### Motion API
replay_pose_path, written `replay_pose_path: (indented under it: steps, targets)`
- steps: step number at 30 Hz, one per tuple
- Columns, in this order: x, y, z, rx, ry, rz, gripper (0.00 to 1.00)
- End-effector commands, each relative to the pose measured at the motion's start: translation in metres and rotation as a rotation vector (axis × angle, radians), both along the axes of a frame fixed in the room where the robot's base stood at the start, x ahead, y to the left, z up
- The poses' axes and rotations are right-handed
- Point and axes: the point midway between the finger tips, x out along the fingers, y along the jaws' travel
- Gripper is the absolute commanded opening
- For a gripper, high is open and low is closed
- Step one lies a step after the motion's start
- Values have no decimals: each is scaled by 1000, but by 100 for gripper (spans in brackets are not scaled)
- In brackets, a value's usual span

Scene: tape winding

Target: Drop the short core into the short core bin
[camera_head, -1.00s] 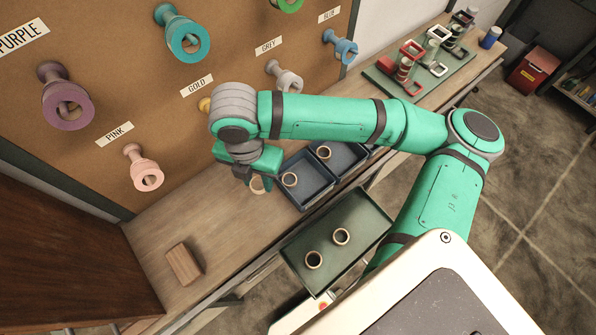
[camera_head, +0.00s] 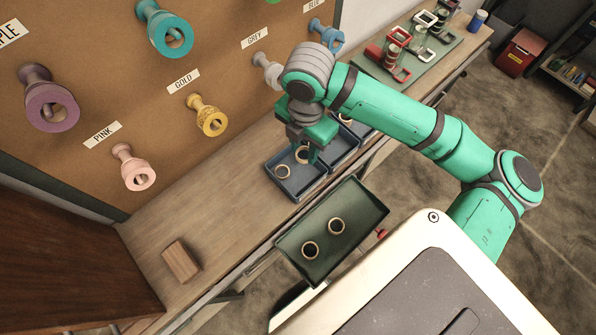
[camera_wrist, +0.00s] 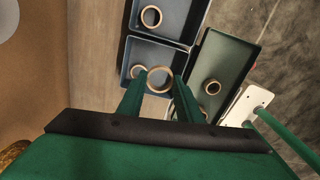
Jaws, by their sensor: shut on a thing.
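My gripper (camera_head: 311,153) is shut on a tan ring-shaped core (camera_wrist: 160,79). It holds the core over the near blue bin (camera_head: 302,186); the bin's wall and floor also show in the wrist view (camera_wrist: 150,50). The held core also shows in the head view (camera_head: 302,154), partly hidden by my gripper. I cannot tell from labels which bin is for short cores.
A second blue bin (camera_head: 341,151) adjoins, with a core (camera_wrist: 151,17) in it. A dark green tray (camera_head: 368,205) with two cores stands in front. A wooden block (camera_head: 181,261) lies on the bench. Spools hang on the pegboard (camera_head: 240,110) behind.

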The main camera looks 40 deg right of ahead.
Motion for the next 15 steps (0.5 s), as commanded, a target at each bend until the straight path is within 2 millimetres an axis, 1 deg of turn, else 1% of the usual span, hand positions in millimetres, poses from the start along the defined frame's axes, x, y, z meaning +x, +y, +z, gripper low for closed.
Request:
replay_pose_path:
  steps: [3,6,15]
  targets:
    - [0,1,-9,0,-1,0,12]
    - [1,1,-13,1,0,1,12]
    - [1,1,-15,-1,-1,3,12]
